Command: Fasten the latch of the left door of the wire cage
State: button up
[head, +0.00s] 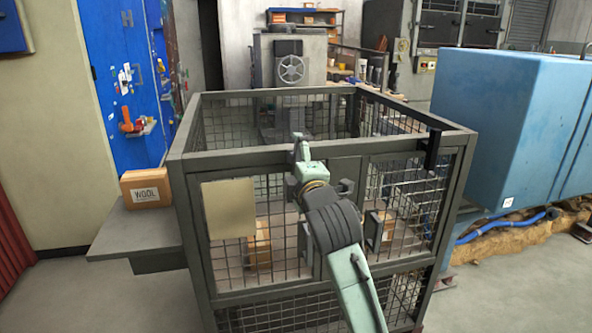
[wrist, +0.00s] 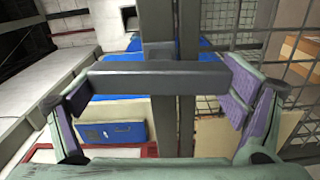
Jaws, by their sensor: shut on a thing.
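The wire cage (head: 180,160) stands in front of me. Its left door (head: 222,270), with a beige plate (head: 229,208), looks closed, in line with the front frame. My gripper (wrist: 158,88) is at the top of the front, near where the doors meet; my wrist hides part of that area in the head view. In the wrist view its two purple-padded fingers are shut on a grey bar (wrist: 125,82), one at each end. The bar, apparently the latch, crosses a grey upright (wrist: 158,25). Whether it is fastened I cannot tell.
The right door (head: 400,205) is beside my arm. A dark bracket (head: 431,150) sits at the cage's right front corner. A shelf (head: 125,235) with a WOOL box (head: 146,188) sticks out at left. A blue tank (head: 510,120) stands at right. Boxes are inside the cage.

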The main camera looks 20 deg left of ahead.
jog(key=shift+n, duration=0.6)
jog(key=o, duration=0.9)
jog(key=shift+c, duration=0.2)
jog(key=v, duration=1.2)
